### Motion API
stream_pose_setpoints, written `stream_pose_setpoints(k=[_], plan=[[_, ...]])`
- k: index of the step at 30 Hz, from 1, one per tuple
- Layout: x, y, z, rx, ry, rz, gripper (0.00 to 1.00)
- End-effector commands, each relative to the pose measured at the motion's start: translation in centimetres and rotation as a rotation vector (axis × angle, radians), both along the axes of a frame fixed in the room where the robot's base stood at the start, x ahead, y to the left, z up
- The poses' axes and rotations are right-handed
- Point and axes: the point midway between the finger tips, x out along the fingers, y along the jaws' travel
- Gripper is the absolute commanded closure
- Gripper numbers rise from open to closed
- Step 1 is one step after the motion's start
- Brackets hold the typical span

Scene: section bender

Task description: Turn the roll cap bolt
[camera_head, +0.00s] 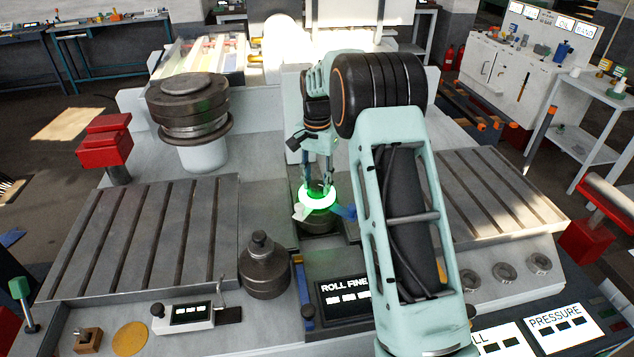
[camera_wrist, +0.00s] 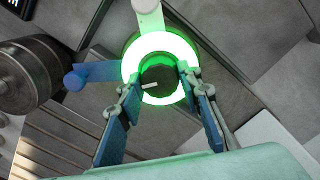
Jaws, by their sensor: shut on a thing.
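The roll cap bolt (camera_wrist: 158,74) is a dark round knob with a white mark on it, seen from above in the wrist view. A glowing green-white ring (camera_wrist: 183,50) surrounds it. In the head view the ring (camera_head: 318,201) sits on a dark round base near the middle of the machine. My gripper (camera_wrist: 161,79) has its two blue-padded fingers on opposite sides of the bolt, shut on it. In the head view my gripper (camera_head: 318,182) points down into the ring, and its fingers partly hide the bolt.
A blue lever (camera_head: 345,211) and a pale lever (camera_head: 300,212) stick out beside the ring. A dark stepped roll (camera_head: 264,268) stands at front left, and a larger roll stack (camera_head: 189,105) behind it. Slotted plates (camera_head: 145,235) lie on both sides. My arm hides part of the front panel.

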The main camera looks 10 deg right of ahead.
Motion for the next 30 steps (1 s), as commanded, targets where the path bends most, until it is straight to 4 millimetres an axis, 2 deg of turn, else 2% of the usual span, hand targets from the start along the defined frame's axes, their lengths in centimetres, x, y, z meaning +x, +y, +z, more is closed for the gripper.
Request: stream_pose_setpoints(k=[30], plan=[[0.07,-0.03,0.13,0.0,-0.002,0.953,0.92]])
